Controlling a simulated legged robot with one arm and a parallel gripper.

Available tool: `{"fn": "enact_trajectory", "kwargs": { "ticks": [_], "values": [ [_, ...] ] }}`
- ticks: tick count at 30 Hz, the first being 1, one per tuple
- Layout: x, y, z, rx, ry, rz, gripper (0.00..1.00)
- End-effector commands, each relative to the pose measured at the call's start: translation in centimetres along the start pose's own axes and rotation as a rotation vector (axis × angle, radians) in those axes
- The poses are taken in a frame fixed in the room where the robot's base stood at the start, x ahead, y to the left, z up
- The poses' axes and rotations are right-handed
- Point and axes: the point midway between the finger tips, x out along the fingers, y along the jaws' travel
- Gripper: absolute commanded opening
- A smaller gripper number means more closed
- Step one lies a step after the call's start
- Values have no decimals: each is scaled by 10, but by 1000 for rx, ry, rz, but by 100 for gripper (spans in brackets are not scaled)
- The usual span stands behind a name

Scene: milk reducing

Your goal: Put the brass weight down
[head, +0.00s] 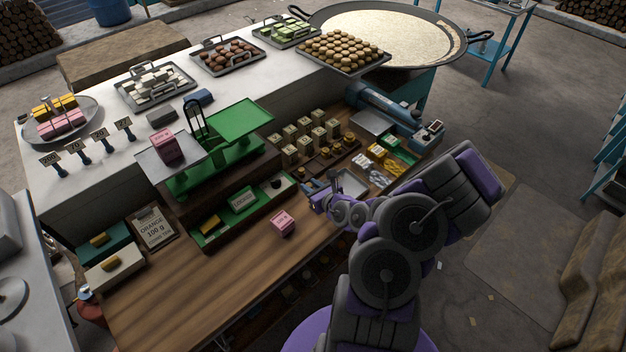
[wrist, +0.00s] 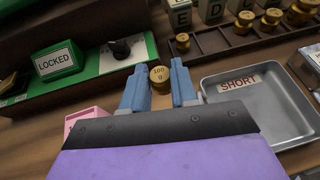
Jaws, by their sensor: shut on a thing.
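The brass weight (wrist: 159,77), a small cylinder marked 100 g, is between the two blue fingers of my gripper (wrist: 159,88) in the wrist view. My gripper is shut on it, near the fingertips. In the head view my gripper (head: 316,191) is over the wooden bench, left of a metal tray; the held weight is too small to make out there. I cannot tell its height above the bench. Other brass weights (wrist: 271,17) stand in a dark wooden rack (wrist: 225,45) beyond the gripper.
A grey metal tray (wrist: 262,112) labelled SHORT lies right of the fingers. A green box with a LOCKED sign (wrist: 58,61) and a black knob (wrist: 121,48) is to the left. A pink block (head: 282,222) sits on the bench (head: 225,285). A green balance scale (head: 240,122) stands behind.

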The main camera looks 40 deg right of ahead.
Motion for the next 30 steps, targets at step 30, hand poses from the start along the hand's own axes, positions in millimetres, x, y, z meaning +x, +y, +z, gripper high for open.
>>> {"fn": "enact_trajectory", "kwargs": {
  "ticks": [30],
  "values": [
    [101, -93, 51, -15, 15, 29, 0]
  ]
}}
